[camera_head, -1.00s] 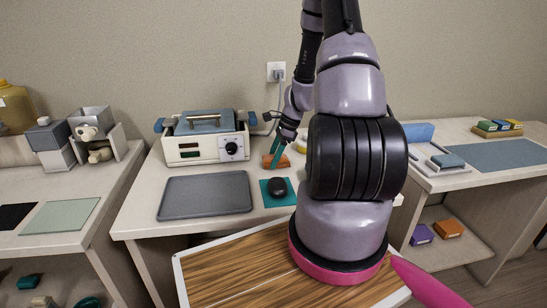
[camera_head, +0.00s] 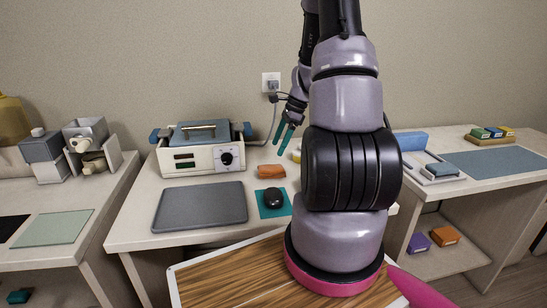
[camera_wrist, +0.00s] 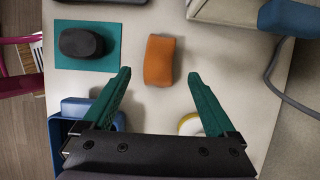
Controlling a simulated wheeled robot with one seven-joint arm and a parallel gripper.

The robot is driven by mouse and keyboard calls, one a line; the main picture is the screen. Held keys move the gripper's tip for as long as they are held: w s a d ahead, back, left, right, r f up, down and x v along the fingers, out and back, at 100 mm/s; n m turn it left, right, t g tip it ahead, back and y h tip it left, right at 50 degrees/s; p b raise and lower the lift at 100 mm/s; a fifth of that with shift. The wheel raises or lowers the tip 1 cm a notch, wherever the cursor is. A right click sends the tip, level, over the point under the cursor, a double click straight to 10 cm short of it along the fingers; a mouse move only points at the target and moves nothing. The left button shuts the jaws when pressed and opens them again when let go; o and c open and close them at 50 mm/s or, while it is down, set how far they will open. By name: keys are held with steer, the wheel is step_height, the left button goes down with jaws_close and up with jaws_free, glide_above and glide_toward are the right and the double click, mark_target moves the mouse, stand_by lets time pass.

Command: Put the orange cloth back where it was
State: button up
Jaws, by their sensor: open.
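The orange cloth (camera_head: 271,171) lies folded on the white table, in front of the wax warmer (camera_head: 203,148) and behind the black rounded object. In the wrist view the orange cloth (camera_wrist: 159,60) is a small upright-curved block, resting on the table ahead of the fingertips. My gripper (camera_head: 289,138) is open with green fingers and is above and behind the cloth. In the wrist view my gripper (camera_wrist: 160,76) has its fingers spread wide to either side of the cloth's line, with nothing between them.
A black rounded object (camera_head: 273,198) sits on a teal square mat (camera_head: 283,211). A grey tray (camera_head: 200,206) lies to the left. A blue bin (camera_wrist: 66,130) and a yellow-and-white round item (camera_wrist: 190,125) are near the fingers. A grey cable (camera_wrist: 272,75) runs from the warmer's side.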

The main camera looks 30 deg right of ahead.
steer(key=s+a+r+n+t+h, duration=0.15)
steer(key=a+r+n, duration=0.25)
steer(key=r, duration=0.5)
steer(key=s+a+r+n+t, duration=0.1)
steer(key=s+a+r+n, duration=0.25)
steer(key=r, duration=0.65)
steer(key=s+a+r+n+t, duration=0.1)
steer(key=s+a+r+n, duration=0.3)
steer(key=s, duration=0.3)
steer(key=s+a+r+n+t, duration=0.2)
steer(key=s+a+r+n, duration=0.2)
steer(key=s+r, duration=0.3)
steer(key=shift+a+n+h, duration=0.35)
steer(key=shift+n, duration=0.5)
